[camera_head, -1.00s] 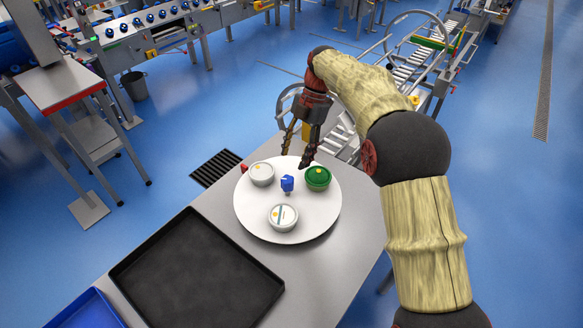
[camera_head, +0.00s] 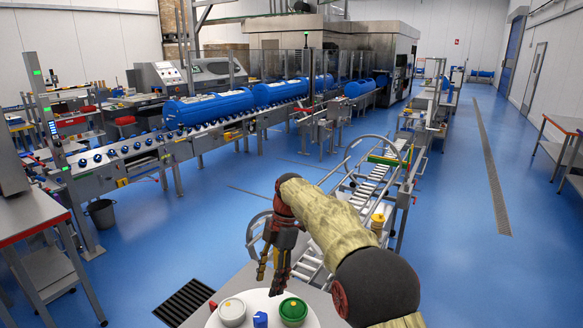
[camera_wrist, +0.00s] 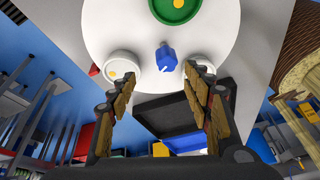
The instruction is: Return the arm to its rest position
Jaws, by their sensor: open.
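My gripper (camera_head: 271,278) is open and empty, raised above the far side of a round white plate (camera_head: 257,299). It points down, apart from the tubs. In the wrist view my gripper (camera_wrist: 160,84) shows its two fingers spread, with nothing between them. My arm comes in from the lower right of the head view. On the plate are a white tub (camera_head: 232,312), a green tub (camera_head: 293,311) and a small blue piece (camera_head: 260,320). The bottom edge of the head view cuts off the plate's near part.
A conveyor (camera_head: 130,160) carrying blue cylinders (camera_head: 208,108) runs along the left and back. A roller track (camera_head: 366,190) stands just behind my arm. A side table (camera_head: 28,212) is at the left edge. Blue floor (camera_head: 460,270) on the right is clear.

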